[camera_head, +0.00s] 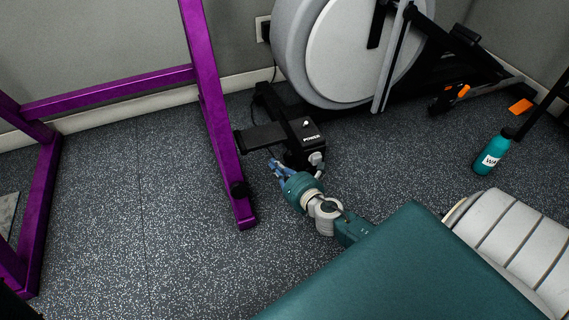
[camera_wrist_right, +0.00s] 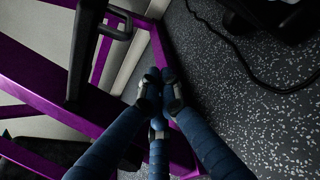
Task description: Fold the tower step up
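The tower is a purple frame (camera_head: 212,105) standing at the left. A flat black step (camera_head: 262,136) sticks out to the right from its near post, low above the floor. My right gripper (camera_head: 275,164) is just below and right of the step, apart from it as far as I can tell. In the right wrist view its blue fingers (camera_wrist_right: 160,95) converge with their tips close together and nothing visible between them. Purple bars (camera_wrist_right: 45,75) and a dark bar with a loop (camera_wrist_right: 85,50) lie beyond the fingers there. My left gripper is not in view.
Speckled floor (camera_head: 150,220) is clear between the purple posts.

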